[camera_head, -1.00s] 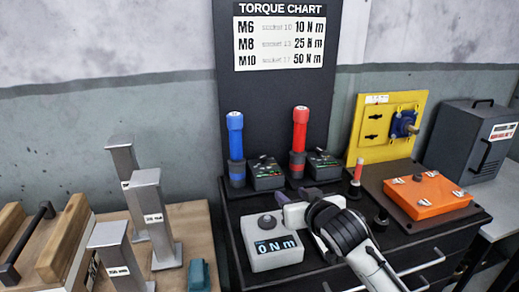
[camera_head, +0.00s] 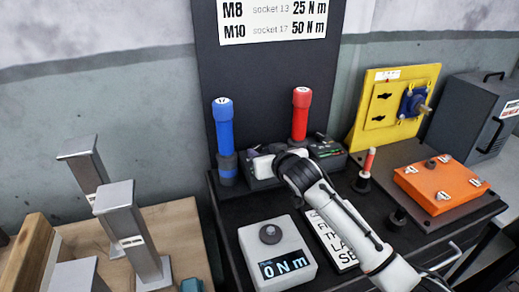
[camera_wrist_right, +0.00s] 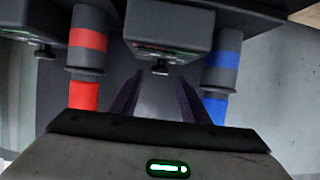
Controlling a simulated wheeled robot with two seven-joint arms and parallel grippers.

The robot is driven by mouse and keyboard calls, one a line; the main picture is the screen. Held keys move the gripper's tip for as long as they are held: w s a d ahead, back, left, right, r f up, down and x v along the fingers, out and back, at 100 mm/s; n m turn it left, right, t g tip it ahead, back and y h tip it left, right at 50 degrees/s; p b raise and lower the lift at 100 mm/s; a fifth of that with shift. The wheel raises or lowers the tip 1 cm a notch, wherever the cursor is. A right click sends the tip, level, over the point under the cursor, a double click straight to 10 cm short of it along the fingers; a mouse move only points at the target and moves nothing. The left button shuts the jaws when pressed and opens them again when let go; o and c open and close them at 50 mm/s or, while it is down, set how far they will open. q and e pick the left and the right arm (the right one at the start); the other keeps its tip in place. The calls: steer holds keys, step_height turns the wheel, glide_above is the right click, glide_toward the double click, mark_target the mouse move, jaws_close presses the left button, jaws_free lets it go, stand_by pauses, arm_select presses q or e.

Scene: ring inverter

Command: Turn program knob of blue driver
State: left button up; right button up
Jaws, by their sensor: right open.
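The blue driver (camera_head: 223,125) stands upright in its dark holder at the back of the black bench, and it also shows upside down in the wrist view (camera_wrist_right: 222,68). Its dark control box sits just to its right, mostly hidden by my right gripper in the head view. In the wrist view this box (camera_wrist_right: 168,22) shows a small program knob (camera_wrist_right: 160,68) on its near side. My right gripper (camera_wrist_right: 158,88) is open and empty, its two dark fingers pointing at the box with the knob between their lines. Contact cannot be told. My left gripper is out of view.
The red driver (camera_head: 301,115) stands to the right with its own control box (camera_head: 327,150). A grey torque meter (camera_head: 277,250) reading 0 Nm lies in front. An orange box (camera_head: 441,185) and a yellow panel (camera_head: 392,105) are at the right; metal posts (camera_head: 130,230) stand at the left.

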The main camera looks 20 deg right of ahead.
mark_target(258, 148)
steer(key=shift+x, duration=1.8)
steer(key=c, duration=1)
